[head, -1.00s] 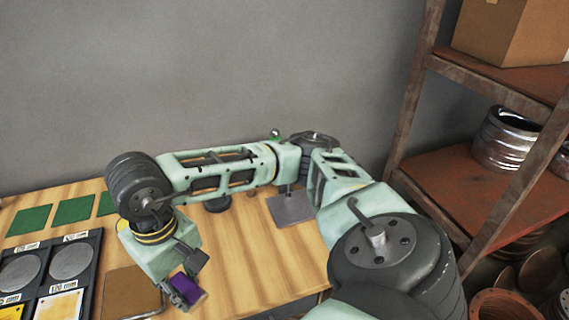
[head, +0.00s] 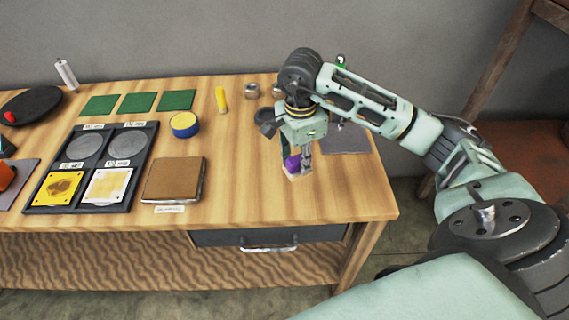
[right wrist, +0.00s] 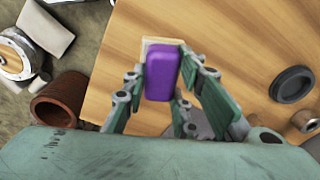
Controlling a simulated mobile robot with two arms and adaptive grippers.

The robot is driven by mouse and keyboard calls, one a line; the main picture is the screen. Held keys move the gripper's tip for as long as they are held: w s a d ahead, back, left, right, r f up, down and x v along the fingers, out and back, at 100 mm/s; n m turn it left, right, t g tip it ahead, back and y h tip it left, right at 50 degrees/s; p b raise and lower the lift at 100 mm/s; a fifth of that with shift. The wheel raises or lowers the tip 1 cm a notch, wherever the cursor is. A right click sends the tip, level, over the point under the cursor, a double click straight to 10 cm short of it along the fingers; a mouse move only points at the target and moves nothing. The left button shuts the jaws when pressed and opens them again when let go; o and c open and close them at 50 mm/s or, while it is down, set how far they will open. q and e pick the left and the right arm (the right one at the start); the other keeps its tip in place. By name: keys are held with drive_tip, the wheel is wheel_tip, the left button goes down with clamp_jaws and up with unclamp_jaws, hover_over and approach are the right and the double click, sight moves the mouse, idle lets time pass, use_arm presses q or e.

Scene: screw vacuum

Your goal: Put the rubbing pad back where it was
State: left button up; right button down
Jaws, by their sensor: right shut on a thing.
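The rubbing pad (head: 292,164) is a purple block with a pale underside, over the right part of the wooden table. My right gripper (head: 297,160) points down and is shut on it. In the right wrist view the purple pad (right wrist: 160,76) sits between the two fingers (right wrist: 166,92), with its pale edge showing beyond the purple. I cannot tell whether the pad touches the table. My left gripper is not in view.
A brown block (head: 175,178) lies left of the pad, beside a black tray (head: 128,163) of discs and plates. Green squares (head: 137,103), a blue-rimmed round tin (head: 185,124) and a yellow stick (head: 221,100) lie behind. A grey plate (head: 346,140) is at the right. Table between block and pad is clear.

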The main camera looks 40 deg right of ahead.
drive_tip(key=w+f, duration=0.1)
drive_tip(key=w, duration=0.1)
drive_tip(key=w+f, duration=0.1)
drive_tip(key=w, duration=0.1)
drive_tip(key=w+f+p, duration=0.1)
drive_tip(key=w, duration=0.1)
drive_tip(key=shift+a+f, duration=0.25)
wheel_tip(320, 180, down, 4)
drive_tip(key=shift+r+p, duration=0.15)
drive_tip(key=shift+p, duration=0.45)
drive_tip(key=shift+f, duration=0.2)
drive_tip(key=shift+f, duration=0.1)
drive_tip(key=c, duration=1.4)
unclamp_jaws()
